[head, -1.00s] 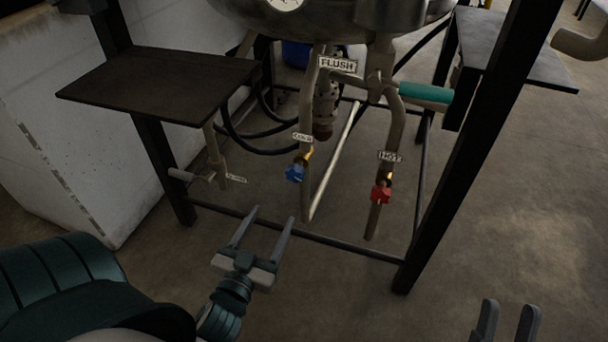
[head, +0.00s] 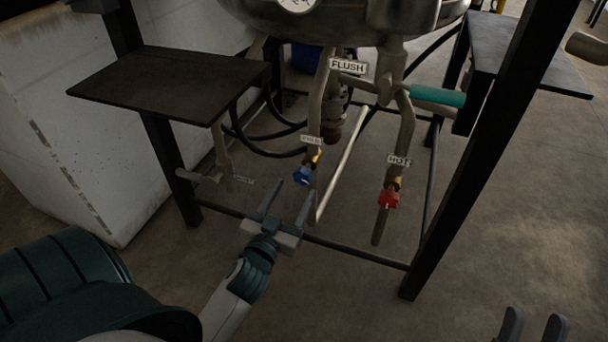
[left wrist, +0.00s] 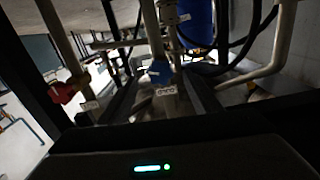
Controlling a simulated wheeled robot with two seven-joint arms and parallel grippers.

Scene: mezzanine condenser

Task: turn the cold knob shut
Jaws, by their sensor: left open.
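The cold knob (head: 302,176) is a blue knob on a brass valve, on a pipe with a small white label above it. In the left wrist view the blue knob (left wrist: 160,72) is near the centre, some distance off. My left gripper (head: 290,190) is open and empty, with its two fingers pointing up toward the blue knob. It appears close in front of and below the knob; I see no clear contact. My right gripper (head: 532,326) shows only its two spread fingertips at the lower right edge, far from the knob.
A red knob (head: 388,200) under the HOT label (head: 399,160) hangs to the right. A FLUSH label (head: 348,66) and teal handle (head: 438,96) are above. A dark shelf (head: 165,82), black frame legs (head: 465,150) and a lower crossbar (head: 355,253) border the space.

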